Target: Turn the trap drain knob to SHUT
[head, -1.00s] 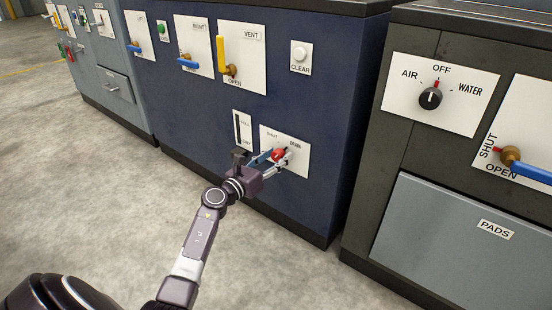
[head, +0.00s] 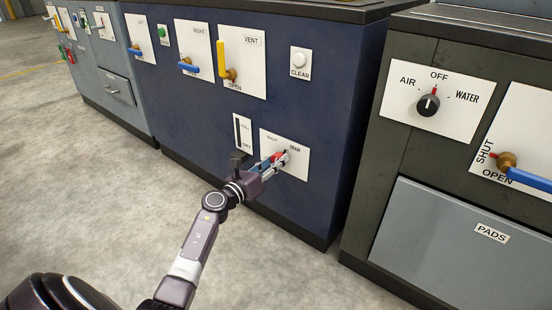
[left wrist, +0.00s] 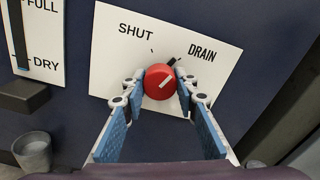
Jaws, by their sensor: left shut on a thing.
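The trap drain knob is red and round (left wrist: 158,82), on a white plate (left wrist: 112,60) lettered SHUT at upper left and DRAIN at upper right. My right gripper is not in view.
A FULL/DRY gauge (head: 242,132) is left of the plate; a dark ledge (left wrist: 22,96) juts out below it. Above are a yellow VENT lever (head: 222,58) and a CLEAR button (head: 301,59). A dark cabinet with a selector knob (head: 428,105) stands at right. Floor in front is clear.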

